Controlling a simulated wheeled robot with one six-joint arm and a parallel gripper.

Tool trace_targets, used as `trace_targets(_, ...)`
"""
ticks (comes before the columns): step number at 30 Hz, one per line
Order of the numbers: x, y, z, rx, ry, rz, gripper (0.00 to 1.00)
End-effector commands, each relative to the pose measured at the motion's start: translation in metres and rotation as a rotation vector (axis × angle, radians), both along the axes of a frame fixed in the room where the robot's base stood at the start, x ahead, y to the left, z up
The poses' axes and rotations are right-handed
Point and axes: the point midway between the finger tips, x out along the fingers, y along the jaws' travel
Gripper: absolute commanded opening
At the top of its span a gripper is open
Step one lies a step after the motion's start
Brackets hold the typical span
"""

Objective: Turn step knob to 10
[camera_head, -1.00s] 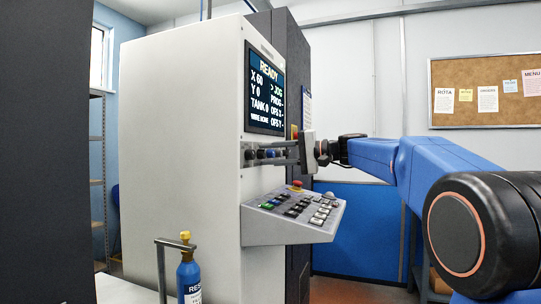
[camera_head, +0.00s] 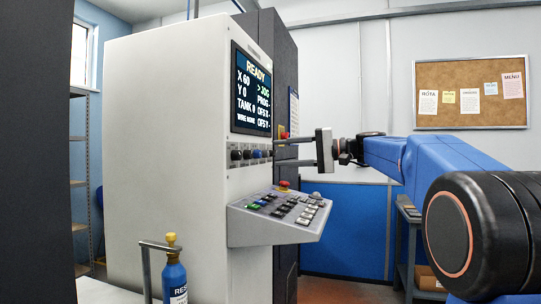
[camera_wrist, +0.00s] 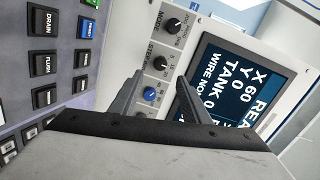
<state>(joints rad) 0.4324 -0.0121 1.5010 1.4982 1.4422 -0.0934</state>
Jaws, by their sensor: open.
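The step knob is a small black knob, second in the row under the screen; it shows in the wrist view (camera_wrist: 160,62) and in the head view (camera_head: 247,154). Its STEP label is partly legible; its pointer is too small to read. My gripper (camera_head: 276,153) is open and empty, level with the knob row, with its fingertips to the right of the row. In the wrist view my gripper (camera_wrist: 160,78) has one finger on each side of the knob column, and the step knob shows uncovered just beyond the tips.
The black mode knob (camera_wrist: 172,25) and a blue knob (camera_wrist: 150,94) flank the step knob. The screen (camera_head: 251,92) above reads READY. A sloped keypad (camera_head: 283,215) with a red button (camera_head: 284,185) juts out below. A blue bottle (camera_head: 175,278) stands at front left.

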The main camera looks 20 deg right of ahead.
Motion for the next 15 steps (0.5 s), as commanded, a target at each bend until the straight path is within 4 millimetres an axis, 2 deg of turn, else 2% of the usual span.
trace_targets(6,-0.020,-0.033,0.002,0.000,0.000,-0.003,0.43)
trace_targets(15,-0.040,-0.064,0.004,-0.001,0.000,-0.001,0.43)
